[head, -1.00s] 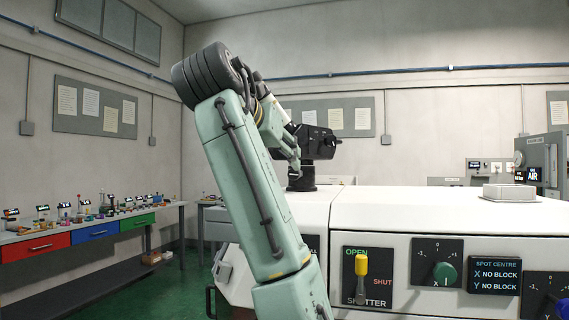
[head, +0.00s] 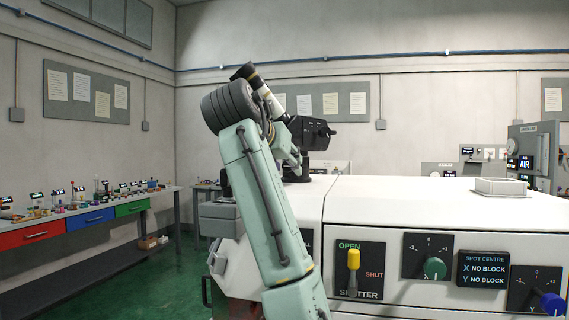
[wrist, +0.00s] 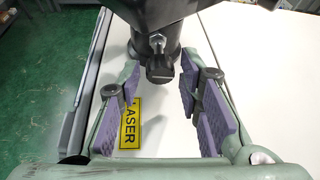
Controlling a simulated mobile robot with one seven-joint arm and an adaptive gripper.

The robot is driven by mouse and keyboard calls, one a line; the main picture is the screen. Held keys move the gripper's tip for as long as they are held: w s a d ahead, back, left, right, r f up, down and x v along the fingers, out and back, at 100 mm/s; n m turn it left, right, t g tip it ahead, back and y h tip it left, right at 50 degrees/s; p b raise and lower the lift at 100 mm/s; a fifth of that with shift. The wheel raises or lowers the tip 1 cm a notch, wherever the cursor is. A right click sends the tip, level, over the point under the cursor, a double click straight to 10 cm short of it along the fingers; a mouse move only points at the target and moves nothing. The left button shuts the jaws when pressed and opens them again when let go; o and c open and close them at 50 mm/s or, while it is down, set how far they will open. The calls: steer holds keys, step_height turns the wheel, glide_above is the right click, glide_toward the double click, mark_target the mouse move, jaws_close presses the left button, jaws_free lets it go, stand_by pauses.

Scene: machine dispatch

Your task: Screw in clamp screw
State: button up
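In the wrist view, a dark screw with a blocky head (wrist: 160,68) sticks out from a black round column (wrist: 150,20), at the top centre. My gripper (wrist: 160,85) is open, its purple-padded fingers to the left and right of the screw head. I see no pad clearly touching the screw. In the head view, the black column (head: 297,172) stands on the white machine and carries a black head unit (head: 312,132). My arm hides most of my gripper and the screw there.
A yellow LASER label (wrist: 130,124) lies on the white machine top under my gripper. In front are a shutter lever (head: 353,259), a green knob (head: 434,268) and a blue knob (head: 553,306). A low white block (head: 500,187) sits on top at right. A workbench (head: 90,225) stands left.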

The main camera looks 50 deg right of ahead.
jaws_close()
steer(key=shift+m, duration=0.3)
steer(key=shift+s+m+t+y, duration=0.15)
steer(key=shift+m+t+y, duration=0.35)
steer(key=shift+m+t, duration=0.4)
steer(key=m+t, duration=0.2)
steer(key=m, duration=0.1)
steer(key=shift+s+d+y, duration=0.15)
steer(key=shift+y, duration=0.25)
steer(key=m+t, duration=0.1)
steer(key=m, duration=0.1)
steer(key=m+t+b, duration=0.1)
steer(key=m, duration=0.1)
steer(key=shift+s+d+f, duration=0.1)
steer(key=shift+s+f, duration=0.05)
steer(key=shift+f, duration=0.15)
steer(key=m+t+b, duration=0.2)
steer(key=m, duration=0.1)
steer(key=shift+f+m, duration=0.1)
steer(key=shift+m, duration=0.3)
